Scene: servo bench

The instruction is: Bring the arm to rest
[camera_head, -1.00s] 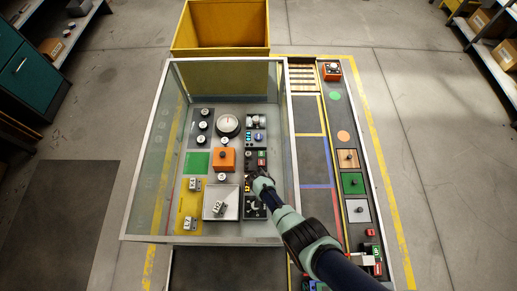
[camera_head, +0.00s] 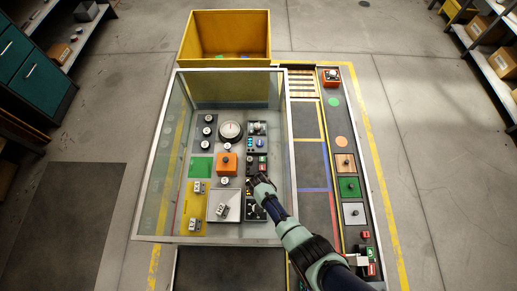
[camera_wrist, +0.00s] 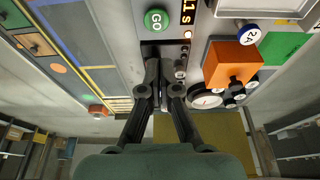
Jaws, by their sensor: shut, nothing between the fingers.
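My gripper (camera_head: 263,184) is over the right part of the glass-walled bench panel, near its front, beside the small button and display column. Its fingers are closed with nothing between them. In the wrist view the two dark fingers of my gripper (camera_wrist: 164,72) point at the panel, just below a green GO button (camera_wrist: 156,20) and a lit orange display (camera_wrist: 187,12). Whether the fingertips touch the panel I cannot tell. My arm reaches in from the lower right.
An orange block (camera_head: 227,163) and a round dial (camera_head: 230,131) are left of my gripper. Glass walls with a pale frame (camera_head: 289,150) surround the panel. A yellow bin (camera_head: 225,22) stands behind. A strip with colored squares (camera_head: 349,187) lies to the right.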

